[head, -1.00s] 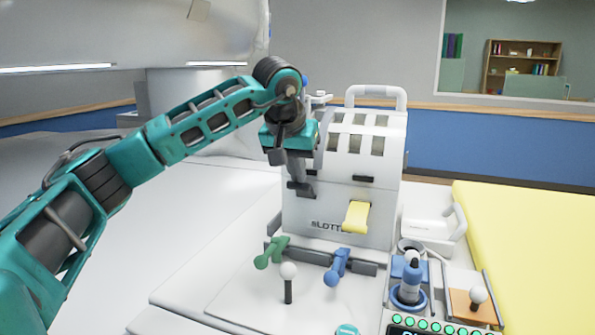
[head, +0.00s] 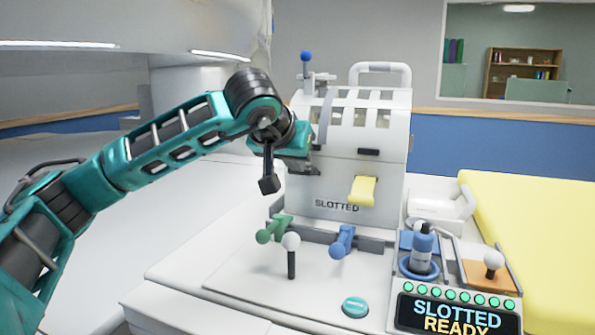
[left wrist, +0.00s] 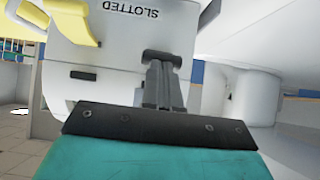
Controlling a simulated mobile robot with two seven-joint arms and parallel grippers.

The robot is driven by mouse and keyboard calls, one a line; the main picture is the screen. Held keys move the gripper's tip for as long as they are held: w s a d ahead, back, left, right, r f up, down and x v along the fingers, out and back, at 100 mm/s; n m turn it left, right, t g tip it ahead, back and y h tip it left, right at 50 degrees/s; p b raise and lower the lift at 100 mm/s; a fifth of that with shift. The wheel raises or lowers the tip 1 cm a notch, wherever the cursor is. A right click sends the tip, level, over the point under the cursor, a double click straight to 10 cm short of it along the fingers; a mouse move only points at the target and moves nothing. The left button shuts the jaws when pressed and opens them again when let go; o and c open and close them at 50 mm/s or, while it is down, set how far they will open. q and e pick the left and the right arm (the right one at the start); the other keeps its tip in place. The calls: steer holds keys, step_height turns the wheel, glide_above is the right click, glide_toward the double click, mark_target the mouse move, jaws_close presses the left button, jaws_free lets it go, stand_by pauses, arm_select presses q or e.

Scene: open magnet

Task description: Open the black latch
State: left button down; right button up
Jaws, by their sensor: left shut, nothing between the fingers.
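A small black bar (head: 368,152) on the front of the white machine (head: 385,170) looks like the black latch. It lies flat above the yellow lever (head: 363,191). A black bar also shows in the left wrist view (left wrist: 85,75). My left gripper (head: 269,184) is shut and empty, pointing down in front of the machine's left side, left of the bar and apart from it. Its fingertips also show in the left wrist view (left wrist: 162,57). The teal wrist covers part of the machine's left edge. My right gripper is not in view.
Green (head: 273,229) and blue (head: 342,241) handles and a white-knobbed black lever (head: 291,262) stand below. A blue knob (head: 306,57) tops the machine. The yellow surface (head: 535,245) at right is clear.

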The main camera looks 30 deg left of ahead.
arm_select(q)
steer(key=shift+t, duration=0.3)
steer(key=shift+s+d+f+b, duration=0.15)
steer(key=shift+f+b, duration=0.3)
steer(key=shift+f, duration=0.5)
steer(key=shift+s+a+f+b, duration=0.1)
steer(key=shift+s+f+b, duration=0.25)
steer(key=shift+f, duration=0.65)
steer(key=shift+s+d+f+b, duration=0.1)
steer(key=shift+f+b, duration=0.45)
steer(key=shift+f, duration=0.4)
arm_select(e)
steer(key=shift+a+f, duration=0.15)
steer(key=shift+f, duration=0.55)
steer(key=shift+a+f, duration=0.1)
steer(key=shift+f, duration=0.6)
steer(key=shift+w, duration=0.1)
arm_select(q)
steer(key=shift+r, duration=0.1)
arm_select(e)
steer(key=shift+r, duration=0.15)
arm_select(q)
steer(key=shift+r+p, duration=0.7)
steer(key=shift+p, duration=0.05)
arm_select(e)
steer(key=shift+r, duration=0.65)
